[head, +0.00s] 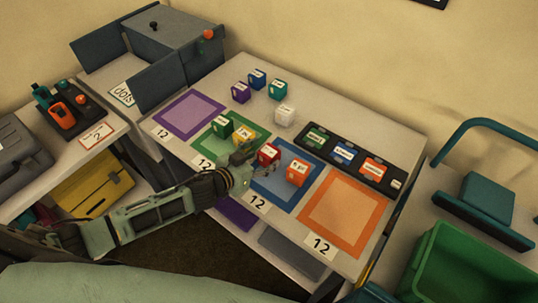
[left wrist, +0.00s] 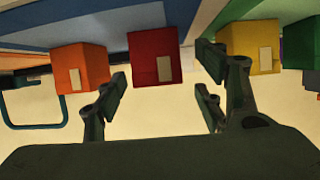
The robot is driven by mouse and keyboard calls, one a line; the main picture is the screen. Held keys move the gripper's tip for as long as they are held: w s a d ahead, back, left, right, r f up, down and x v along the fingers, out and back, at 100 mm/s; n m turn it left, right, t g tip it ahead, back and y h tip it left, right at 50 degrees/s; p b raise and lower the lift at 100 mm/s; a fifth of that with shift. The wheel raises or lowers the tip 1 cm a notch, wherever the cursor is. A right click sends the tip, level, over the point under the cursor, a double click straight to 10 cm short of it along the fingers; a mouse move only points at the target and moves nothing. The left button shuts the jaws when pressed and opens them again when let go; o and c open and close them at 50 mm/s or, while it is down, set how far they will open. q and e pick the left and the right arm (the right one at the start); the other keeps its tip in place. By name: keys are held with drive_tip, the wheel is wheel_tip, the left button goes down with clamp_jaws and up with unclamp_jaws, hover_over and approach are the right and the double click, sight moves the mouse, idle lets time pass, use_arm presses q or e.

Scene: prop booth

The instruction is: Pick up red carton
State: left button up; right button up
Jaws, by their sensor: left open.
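The red carton (head: 269,153) stands on the sorting table at the left edge of the blue-framed square (head: 257,186). My left gripper (head: 251,160) is open and empty, just left of and in front of the red carton. In the left wrist view the red carton (left wrist: 155,57) shows between and beyond the two spread fingers (left wrist: 163,90), with its white label visible. No contact shows. My right gripper is not in view.
A yellow carton (head: 243,135) and a green carton (head: 222,127) stand to the left, close to my gripper. An orange carton (head: 297,173) stands to the right. Purple, blue, teal and white cartons (head: 285,115) stand farther back. A black label tray (head: 350,157) lies at the right.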

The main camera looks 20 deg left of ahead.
sight(263, 157)
use_arm(q)
drive_tip(key=shift+x, duration=1.6)
drive_tip(key=shift+d, duration=0.15)
drive_tip(key=c, duration=1.3)
